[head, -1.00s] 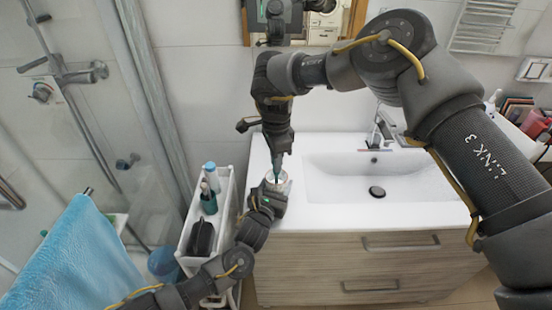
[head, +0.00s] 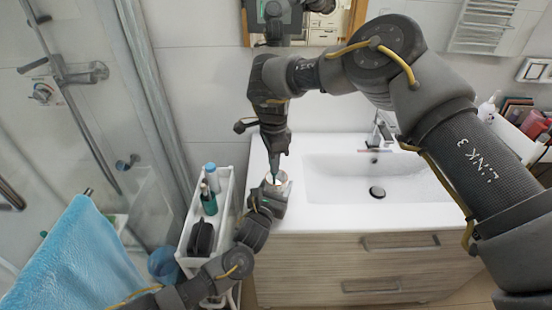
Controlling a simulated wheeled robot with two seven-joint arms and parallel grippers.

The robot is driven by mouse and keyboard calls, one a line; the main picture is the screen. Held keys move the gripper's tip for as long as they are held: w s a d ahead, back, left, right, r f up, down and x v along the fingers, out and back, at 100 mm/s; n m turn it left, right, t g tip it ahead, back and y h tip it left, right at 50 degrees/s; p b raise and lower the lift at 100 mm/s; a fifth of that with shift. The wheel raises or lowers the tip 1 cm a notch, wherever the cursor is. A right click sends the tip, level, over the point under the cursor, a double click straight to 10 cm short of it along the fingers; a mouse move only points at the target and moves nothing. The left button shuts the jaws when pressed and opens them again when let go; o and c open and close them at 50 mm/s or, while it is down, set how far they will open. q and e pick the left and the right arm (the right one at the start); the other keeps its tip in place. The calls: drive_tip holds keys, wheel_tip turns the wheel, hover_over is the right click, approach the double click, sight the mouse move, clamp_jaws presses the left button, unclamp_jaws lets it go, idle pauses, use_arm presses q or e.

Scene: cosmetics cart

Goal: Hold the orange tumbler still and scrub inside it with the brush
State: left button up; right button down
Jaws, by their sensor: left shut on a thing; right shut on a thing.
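The tumbler (head: 282,177) stands on the white counter left of the basin. Only its pale rim and a little of its side show; no orange is clear at this size. My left gripper (head: 271,194) is low at its near side, shut on it and hiding most of it. My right gripper (head: 276,152) is above the tumbler, shut on the brush (head: 275,171). The brush is a thin teal shape pointing down to the tumbler's mouth. Its lower end is hidden, so I cannot tell how deep it reaches.
The basin (head: 335,180) with its faucet (head: 380,130) lies right of the tumbler. A white cart (head: 226,190) with a teal bottle (head: 208,199) and a dark item (head: 200,238) stands left of the counter. A blue towel (head: 75,260) hangs at lower left.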

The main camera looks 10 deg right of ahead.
drive_tip(key=shift+d, duration=0.1)
drive_tip(key=shift+w+d, duration=0.1)
drive_tip(key=shift+d, duration=0.65)
drive_tip(key=shift+a, duration=0.1)
drive_tip(key=shift+w+a+f, duration=0.1)
drive_tip(key=shift+w+a, duration=0.15)
drive_tip(key=shift+a, duration=0.45)
drive_tip(key=shift+s+d, duration=0.55)
drive_tip(key=shift+s, duration=0.05)
drive_tip(key=shift+r, duration=0.2)
drive_tip(key=shift+r, duration=1.5)
